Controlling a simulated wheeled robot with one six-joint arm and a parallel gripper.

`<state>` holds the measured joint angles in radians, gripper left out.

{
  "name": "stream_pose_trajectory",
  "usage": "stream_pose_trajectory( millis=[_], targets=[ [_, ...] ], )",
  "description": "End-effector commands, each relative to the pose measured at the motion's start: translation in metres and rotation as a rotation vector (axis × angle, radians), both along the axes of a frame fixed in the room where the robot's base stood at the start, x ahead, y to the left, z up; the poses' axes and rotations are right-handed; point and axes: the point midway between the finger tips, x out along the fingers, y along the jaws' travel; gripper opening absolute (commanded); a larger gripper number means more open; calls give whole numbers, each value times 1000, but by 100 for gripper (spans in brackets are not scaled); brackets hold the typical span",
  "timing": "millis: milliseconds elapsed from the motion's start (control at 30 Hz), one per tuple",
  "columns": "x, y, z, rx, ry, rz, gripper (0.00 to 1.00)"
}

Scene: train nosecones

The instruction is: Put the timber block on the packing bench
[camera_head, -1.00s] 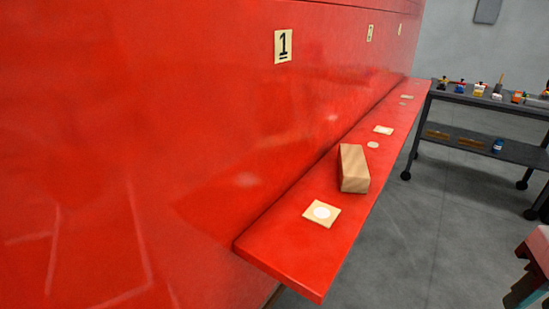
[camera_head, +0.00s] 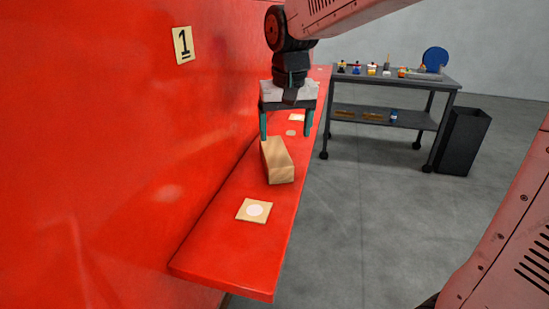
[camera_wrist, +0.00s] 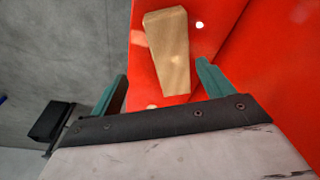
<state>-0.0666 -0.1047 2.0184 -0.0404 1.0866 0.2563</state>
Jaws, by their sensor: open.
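The timber block (camera_head: 278,161) is a pale wooden block lying on a red ledge (camera_head: 222,247) along a red wall in the head view. In the wrist view the block (camera_wrist: 169,52) lies ahead of the fingertips, nearer the right finger. My gripper (camera_head: 286,138) is open and empty, with its two green fingers just above and behind the block's far end. It also shows in the wrist view (camera_wrist: 160,75), with the fingers spread wide. I cannot tell which surface, if any in view, is the packing bench.
A dark two-shelf trolley (camera_head: 395,81) with several small items stands beyond the ledge. A black bin (camera_head: 463,141) is beside it. A square tag with a white disc (camera_head: 254,211) lies on the ledge before the block. Grey floor (camera_head: 370,220) is clear at right.

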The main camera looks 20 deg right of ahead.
Motion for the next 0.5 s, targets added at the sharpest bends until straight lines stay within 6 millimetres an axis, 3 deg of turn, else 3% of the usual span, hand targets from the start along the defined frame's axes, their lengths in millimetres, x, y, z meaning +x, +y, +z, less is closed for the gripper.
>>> stream_pose_trajectory(
  millis=[100, 200, 500],
  targets=[
    [24, 4, -5, 1, -1, -13, 80],
    [32, 5, -11, 0, -3, -19, 80],
    [36, 6, -44, 1, -1, -20, 80]
  ],
)
